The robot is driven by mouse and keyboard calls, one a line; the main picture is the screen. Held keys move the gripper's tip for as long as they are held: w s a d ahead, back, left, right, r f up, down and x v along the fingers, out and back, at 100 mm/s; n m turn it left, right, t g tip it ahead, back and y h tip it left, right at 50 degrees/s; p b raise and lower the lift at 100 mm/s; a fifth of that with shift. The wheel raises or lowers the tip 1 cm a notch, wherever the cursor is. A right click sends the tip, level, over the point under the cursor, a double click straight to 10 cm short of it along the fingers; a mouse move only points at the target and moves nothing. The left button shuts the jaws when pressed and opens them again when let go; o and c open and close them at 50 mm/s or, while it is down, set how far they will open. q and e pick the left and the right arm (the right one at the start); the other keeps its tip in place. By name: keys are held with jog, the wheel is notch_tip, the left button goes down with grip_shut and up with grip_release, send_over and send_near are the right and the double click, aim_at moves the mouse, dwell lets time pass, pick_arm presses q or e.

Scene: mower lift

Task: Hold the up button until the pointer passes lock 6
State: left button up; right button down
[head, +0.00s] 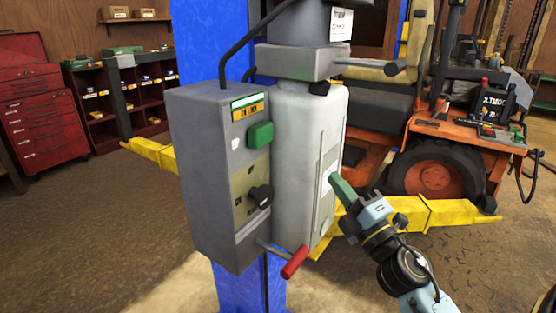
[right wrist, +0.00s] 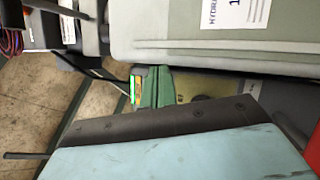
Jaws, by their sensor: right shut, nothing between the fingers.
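The green up button (head: 260,134) sits on the front of the grey control box (head: 213,180), below a green and orange label (head: 248,106). My right gripper (head: 334,178) has its green fingers shut and empty. In the head view it is to the right of the button and apart from it, in front of the pale tank. In the right wrist view the closed fingers (right wrist: 157,72) line up beside the label (right wrist: 136,85); the button seems hidden behind them. I cannot make out the pointer or lock 6. My left gripper is not in view.
The box also carries a black knob (head: 262,194). A red-handled lever (head: 295,262) sticks out below. The pale tank (head: 300,150) stands right of the box, against the blue column (head: 205,45). A yellow lift arm (head: 445,213) and an orange mower (head: 450,150) are behind.

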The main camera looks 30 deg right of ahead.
jog(key=s+a+r+n+g+y, duration=0.2)
jog(key=r+n+g+y, duration=0.1)
jog(key=n, duration=0.8)
jog(key=s+a+r+n+g+y, duration=0.1)
jog(key=s+r+n+g+y, duration=0.1)
jog(key=n, duration=0.9)
notch_tip(320, 180, up, 2)
jog(key=g+y, duration=0.1)
jog(key=y, duration=0.2)
jog(key=shift+s+a, duration=0.35)
jog(key=shift+a, duration=0.05)
jog(key=shift+w, duration=0.1)
jog(key=p, duration=0.2)
send_near(265, 145)
jog(key=x, duration=0.5)
jog(key=shift+w+a+r, duration=0.1)
jog(key=shift+w+a, duration=0.05)
jog(key=shift+w, duration=0.15)
jog(key=shift+w+a, duration=0.25)
jog(key=shift+w, duration=0.3)
